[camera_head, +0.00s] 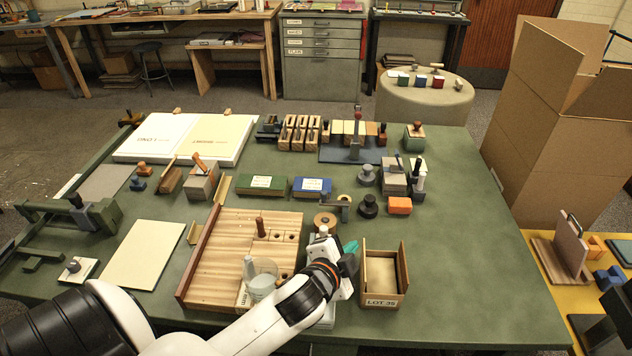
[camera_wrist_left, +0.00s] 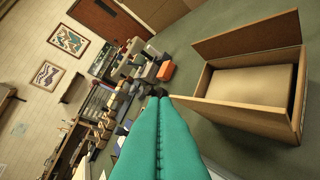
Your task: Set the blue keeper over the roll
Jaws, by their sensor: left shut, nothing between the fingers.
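My left gripper (camera_head: 350,248) hangs above the table, just left of an open wooden box. Its teal fingers (camera_wrist_left: 160,110) are shut with nothing between them. A round wooden piece with a dark centre (camera_head: 325,221), possibly the roll, stands behind the gripper. A grey bracket-like piece (camera_head: 338,203) is just behind it. No piece is clearly the blue keeper: a small blue knob-shaped piece (camera_head: 138,184) stands at the left, and a blue box with a white label (camera_head: 312,188) lies mid-table. My right gripper is not seen.
The open wooden box marked LOT 35 (camera_head: 383,300) stands right of my gripper; it also shows in the wrist view (camera_wrist_left: 235,112). A slatted wooden board (camera_head: 213,285) with cups lies to the left. An orange block (camera_head: 399,205) is behind. The table's right side is clear.

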